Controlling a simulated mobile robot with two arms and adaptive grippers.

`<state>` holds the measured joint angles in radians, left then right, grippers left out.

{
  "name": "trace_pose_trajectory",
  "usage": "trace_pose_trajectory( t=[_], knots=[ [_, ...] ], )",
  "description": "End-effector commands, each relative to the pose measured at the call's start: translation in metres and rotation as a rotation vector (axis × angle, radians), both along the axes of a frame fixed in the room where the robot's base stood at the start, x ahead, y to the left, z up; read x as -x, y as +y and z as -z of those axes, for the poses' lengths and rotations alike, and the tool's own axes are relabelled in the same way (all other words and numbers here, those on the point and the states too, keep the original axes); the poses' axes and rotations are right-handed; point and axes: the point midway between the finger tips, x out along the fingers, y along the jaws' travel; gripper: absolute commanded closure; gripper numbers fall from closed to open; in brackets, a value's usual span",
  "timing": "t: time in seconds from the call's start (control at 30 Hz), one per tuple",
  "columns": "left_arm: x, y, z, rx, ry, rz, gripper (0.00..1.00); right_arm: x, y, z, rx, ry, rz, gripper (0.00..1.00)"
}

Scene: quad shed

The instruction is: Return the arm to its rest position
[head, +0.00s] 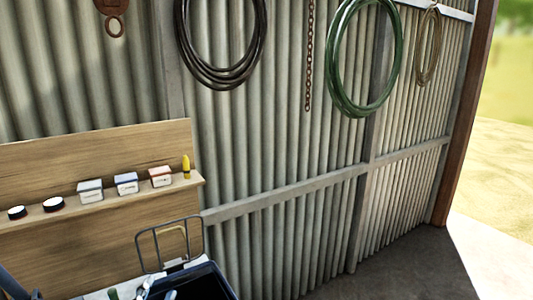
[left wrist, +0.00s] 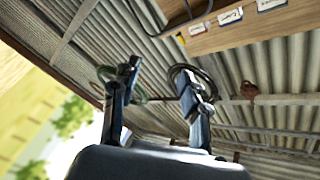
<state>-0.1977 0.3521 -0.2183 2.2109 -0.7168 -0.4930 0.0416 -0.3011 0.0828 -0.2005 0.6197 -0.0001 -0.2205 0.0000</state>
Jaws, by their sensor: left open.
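My left gripper (left wrist: 158,74) shows in the left wrist view with its two dark fingers spread apart. Nothing is held between them; the corrugated wall and hanging coils show behind. In the head view only a dark piece of my left arm shows at the bottom left corner, cut off by the frame edge. My right gripper is in neither view.
A wooden shelf (head: 100,205) holds small boxes, round tins and a yellow item. Below it stand a wire rack (head: 140,250) and a dark bin (head: 205,283) with tools. A black coil (head: 262,45), chain (head: 309,60) and green hose (head: 334,80) hang on the wall. Floor at right is clear.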

Motion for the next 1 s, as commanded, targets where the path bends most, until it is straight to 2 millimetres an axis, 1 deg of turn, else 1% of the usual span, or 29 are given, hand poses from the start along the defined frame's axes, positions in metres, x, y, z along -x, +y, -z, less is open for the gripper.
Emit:
trace_pose_trajectory(
  t=[0.03,0.07,0.1,0.17,0.2,0.27,0.3,0.4,0.47,0.5,0.67,0.7,0.8,0.87,0.97,1.0],
  knots=[
    [0.016,0.012,0.029,0.109,0.124,-0.076,0.55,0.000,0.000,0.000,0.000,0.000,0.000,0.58],
    [0.026,0.018,0.047,0.168,0.201,-0.119,0.55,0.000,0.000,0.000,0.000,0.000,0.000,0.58],
    [0.042,0.024,0.071,0.244,0.307,-0.173,0.55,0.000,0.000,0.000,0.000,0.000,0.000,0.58],
    [0.068,0.027,0.103,0.341,0.458,-0.239,0.55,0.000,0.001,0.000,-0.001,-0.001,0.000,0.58],
    [0.085,0.027,0.121,0.389,0.548,-0.273,0.55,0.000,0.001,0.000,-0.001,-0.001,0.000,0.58],
    [0.110,0.024,0.143,0.452,0.668,-0.311,0.55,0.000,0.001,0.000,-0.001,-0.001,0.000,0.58],
    [0.125,0.021,0.154,0.485,0.737,-0.331,0.55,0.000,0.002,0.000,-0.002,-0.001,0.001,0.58],
    [0.161,0.011,0.176,0.551,0.893,-0.366,0.55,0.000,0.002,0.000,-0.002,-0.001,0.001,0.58],
    [0.181,0.004,0.185,0.583,0.976,-0.381,0.55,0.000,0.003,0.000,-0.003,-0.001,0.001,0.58],
    [0.194,0.000,0.191,0.601,1.031,-0.389,0.55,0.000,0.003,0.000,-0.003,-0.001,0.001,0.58],
    [0.243,-0.017,0.204,0.660,1.224,-0.410,0.55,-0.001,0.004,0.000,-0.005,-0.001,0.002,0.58],
    [0.255,-0.022,0.205,0.674,1.271,-0.412,0.55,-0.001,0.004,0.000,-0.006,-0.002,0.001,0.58],
    [0.248,-0.023,0.237,0.668,1.284,-0.418,0.55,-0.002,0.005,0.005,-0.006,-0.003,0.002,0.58],
    [0.244,-0.023,0.254,0.665,1.288,-0.420,0.55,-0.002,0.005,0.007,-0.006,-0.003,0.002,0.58],
    [0.240,-0.024,0.286,0.662,1.299,-0.423,0.55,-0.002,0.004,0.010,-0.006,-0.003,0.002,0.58],
    [0.238,-0.024,0.300,0.661,1.304,-0.425,0.55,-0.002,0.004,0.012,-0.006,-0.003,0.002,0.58]
  ],
)
